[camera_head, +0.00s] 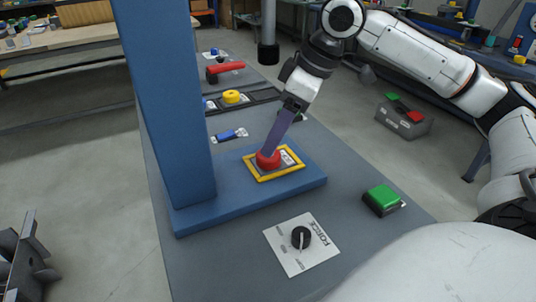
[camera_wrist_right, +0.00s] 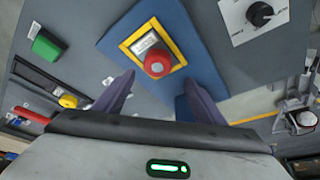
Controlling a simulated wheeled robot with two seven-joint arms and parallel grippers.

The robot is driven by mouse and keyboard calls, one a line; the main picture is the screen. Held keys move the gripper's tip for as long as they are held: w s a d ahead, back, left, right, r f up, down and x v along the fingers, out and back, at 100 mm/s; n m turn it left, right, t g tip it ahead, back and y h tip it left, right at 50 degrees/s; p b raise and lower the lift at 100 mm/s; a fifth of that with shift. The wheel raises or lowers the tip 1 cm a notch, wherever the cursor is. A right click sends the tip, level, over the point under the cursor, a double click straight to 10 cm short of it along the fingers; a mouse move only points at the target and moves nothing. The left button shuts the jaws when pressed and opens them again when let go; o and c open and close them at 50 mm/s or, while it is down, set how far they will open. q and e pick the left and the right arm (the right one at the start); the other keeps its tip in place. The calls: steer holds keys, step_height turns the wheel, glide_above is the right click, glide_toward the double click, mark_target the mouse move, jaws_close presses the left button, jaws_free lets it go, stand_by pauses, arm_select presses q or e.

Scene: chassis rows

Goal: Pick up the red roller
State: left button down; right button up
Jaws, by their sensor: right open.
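The only long red piece, a red bar (camera_head: 226,68) with a black end, lies at the far end of the grey bench; in the right wrist view (camera_wrist_right: 30,115) it is at the lower left. A round red knob (camera_wrist_right: 157,64) sits on a yellow-framed plate on the blue base. My right gripper (camera_wrist_right: 159,78) is open, its two dark fingers spread, with the red knob between and just beyond the tips. In the head view its fingers (camera_head: 270,148) overlap the knob; contact is unclear. A pale forked part (camera_wrist_right: 299,105) at the wrist view's right edge may be my left gripper; its jaws are unclear.
A blue post (camera_head: 165,90) rises from the blue base, left of the red knob. A green block (camera_head: 382,199), a black dial on a white plate (camera_head: 287,252), a blue piece (camera_head: 230,134) and a yellow round piece (camera_head: 232,96) are on the bench.

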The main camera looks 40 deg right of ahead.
mark_target(275, 155)
steer(key=x, duration=0.1)
steer(key=b+x, duration=0.1)
steer(key=x, duration=0.1)
steer(key=d+b+x, duration=0.1)
steer(key=x, duration=0.1)
steer(key=shift+s+f, duration=0.25)
steer(key=shift+s, duration=0.05)
steer(key=shift+w+a+f, duration=0.1)
steer(key=shift+w+f, duration=0.05)
steer(key=shift+f, duration=0.15)
steer(key=c, duration=1.3)
